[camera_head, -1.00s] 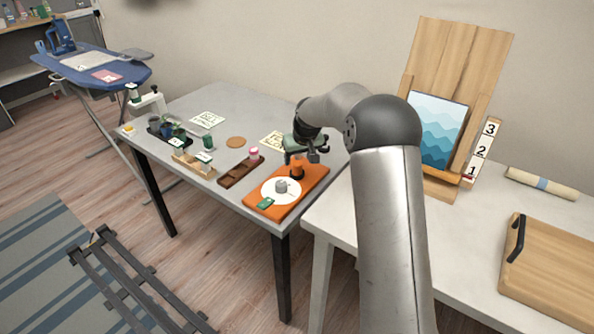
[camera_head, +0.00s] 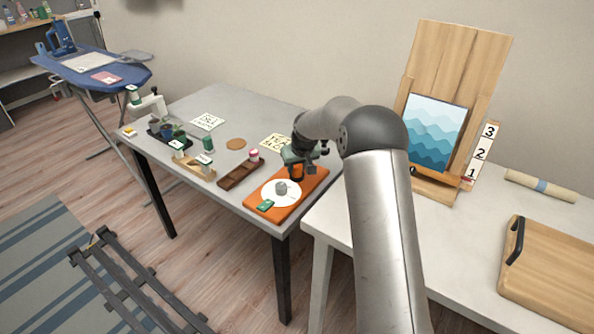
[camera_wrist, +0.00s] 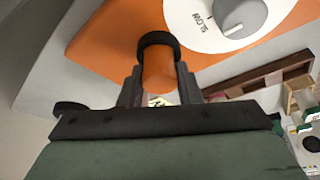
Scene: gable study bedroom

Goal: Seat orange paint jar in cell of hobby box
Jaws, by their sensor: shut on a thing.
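The orange paint jar (camera_wrist: 158,72) shows in the wrist view between the fingers, with a dark band or cap around its far end. My gripper (camera_wrist: 160,88) is shut on it, one finger on each side. In the head view my gripper (camera_head: 298,172) is low over the back part of an orange board, and the jar is mostly hidden there. I cannot tell whether the jar touches the board. The hobby box (camera_head: 229,183) looks like a long brown tray with cells, left of the board. A jar with a pink-red side and pale lid (camera_head: 254,154) stands at its back end.
The orange board (camera_head: 313,186) bears a white disc (camera_head: 270,197) with a grey knob (camera_head: 281,188) and a green tag (camera_head: 265,205). A round cork mat (camera_head: 236,143), cards, a wooden rack (camera_head: 205,173) and a green jar (camera_head: 208,143) are farther left. A white table (camera_head: 450,230) adjoins at right.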

